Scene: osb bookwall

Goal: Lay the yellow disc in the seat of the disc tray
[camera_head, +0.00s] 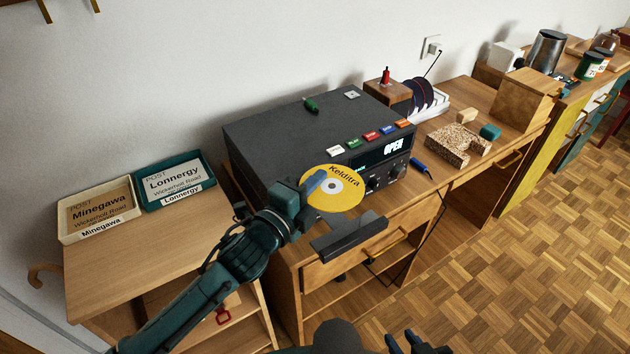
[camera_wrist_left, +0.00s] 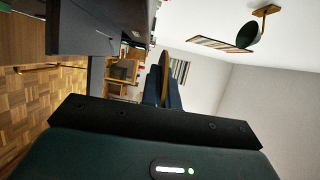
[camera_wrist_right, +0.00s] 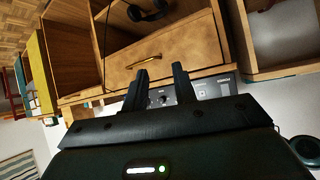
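The yellow disc (camera_head: 345,198), labelled Kelditra, is held by its left edge in my left gripper (camera_head: 312,190). In the left wrist view the disc (camera_wrist_left: 164,62) shows edge-on between the closed fingers (camera_wrist_left: 162,82). The dark disc tray (camera_head: 352,240) sticks out from the front of the black player, whose display reads OPEN. The disc is in front of the player and covers part of the tray in the head view; I cannot see the seat or tell the height between them. My right gripper (camera_wrist_right: 158,74) is empty, with its fingers apart, low at the bottom of the head view.
The black player (camera_head: 290,130) has several coloured buttons and a green object on top. A blue marker-like item (camera_head: 421,166) and a cork block (camera_head: 457,144) lie to its right. Two letter trays, cream (camera_head: 98,236) and teal (camera_head: 146,194), stand left. A drawer (camera_head: 365,255) is below.

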